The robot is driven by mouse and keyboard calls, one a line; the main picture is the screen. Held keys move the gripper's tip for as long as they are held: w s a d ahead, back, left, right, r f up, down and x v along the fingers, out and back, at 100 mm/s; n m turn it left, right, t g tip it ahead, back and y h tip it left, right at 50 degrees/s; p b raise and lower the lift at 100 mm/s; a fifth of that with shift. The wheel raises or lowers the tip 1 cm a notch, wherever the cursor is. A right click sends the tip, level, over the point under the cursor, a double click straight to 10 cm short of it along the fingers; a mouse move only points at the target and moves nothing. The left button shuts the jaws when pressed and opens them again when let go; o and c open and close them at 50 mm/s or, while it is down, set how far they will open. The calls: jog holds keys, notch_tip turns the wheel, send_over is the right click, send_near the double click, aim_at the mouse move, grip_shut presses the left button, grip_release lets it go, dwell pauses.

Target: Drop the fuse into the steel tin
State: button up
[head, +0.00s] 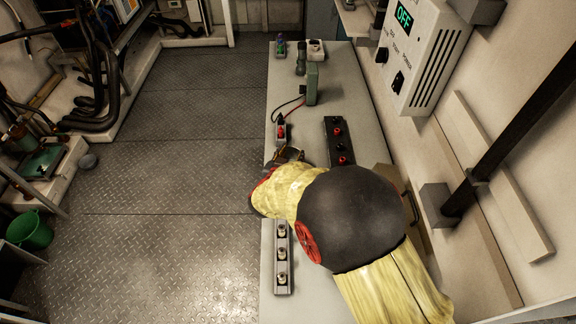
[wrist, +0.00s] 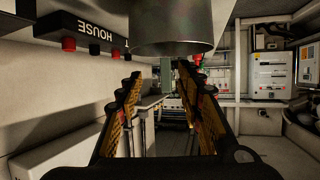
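My gripper (wrist: 159,74) is open in the wrist view, its two gold-padded fingers apart with no object visible between them. A grey metal cylinder (wrist: 172,30), which looks like the steel tin, fills the top middle of that view, close to the fingers; its inside is not visible. In the head view my gripper (head: 290,155) is a small dark shape over the bench's left edge, mostly hidden by my yellow-sleeved arm. I cannot make out the tin in that view. I cannot identify the fuse in either view.
The narrow bench (head: 340,75) runs along the right wall. A black terminal block (head: 339,142) lies beside my gripper and shows in the wrist view (wrist: 88,36). A rail with several posts (head: 283,258) lies nearer. A green box (head: 312,83) stands farther back.

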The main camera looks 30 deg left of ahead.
jog(key=v, duration=1.1)
jog(key=shift+s+r, duration=0.15)
jog(key=shift+s, duration=0.2)
